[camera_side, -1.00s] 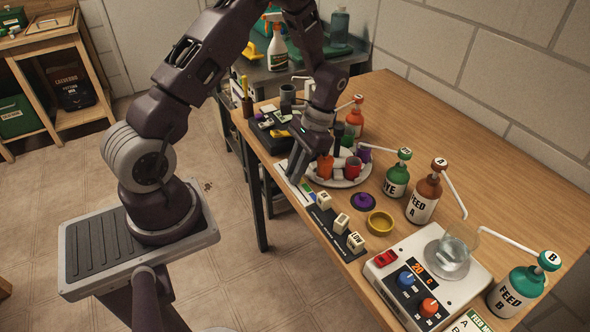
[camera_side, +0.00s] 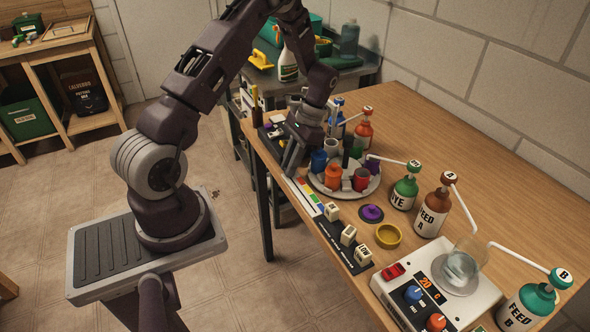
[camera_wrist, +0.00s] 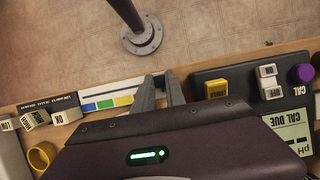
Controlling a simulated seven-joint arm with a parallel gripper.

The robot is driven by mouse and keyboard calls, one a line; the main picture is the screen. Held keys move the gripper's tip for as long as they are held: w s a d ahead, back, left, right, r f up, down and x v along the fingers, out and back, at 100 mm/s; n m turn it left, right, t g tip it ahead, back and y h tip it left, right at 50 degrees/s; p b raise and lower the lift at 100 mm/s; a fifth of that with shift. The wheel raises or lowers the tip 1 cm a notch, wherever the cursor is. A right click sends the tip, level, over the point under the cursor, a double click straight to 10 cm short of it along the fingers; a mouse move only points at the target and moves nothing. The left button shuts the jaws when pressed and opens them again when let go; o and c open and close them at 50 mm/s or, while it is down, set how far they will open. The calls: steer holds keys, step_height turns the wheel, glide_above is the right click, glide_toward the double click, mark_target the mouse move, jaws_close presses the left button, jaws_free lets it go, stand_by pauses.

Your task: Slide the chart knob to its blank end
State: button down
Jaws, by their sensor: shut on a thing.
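The chart (camera_side: 314,200) is a flat strip along the table's front edge, with red, yellow, green and blue patches and a plain white stretch at its far end. In the wrist view the chart (camera_wrist: 105,102) shows blue, green and yellow patches left of my fingers. My gripper (camera_side: 290,168) points down at the white far end, past the red patch. In the wrist view my gripper (camera_wrist: 160,92) has its fingers close together, shut on the chart knob. The knob itself is hidden by the fingers.
A round tray (camera_side: 346,194) with coloured cups stands close beside my gripper. A dark pH meter (camera_wrist: 240,85) lies just beyond the fingers. Labelled blocks (camera_side: 348,236) stand at the chart's near end. The floor side is open.

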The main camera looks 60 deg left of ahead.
steer(key=shift+a, duration=0.2)
steer(key=c, duration=1.4)
jaws_free()
steer(key=shift+o, duration=0.2)
steer(key=v, duration=0.7)
steer(key=shift+r, duration=0.15)
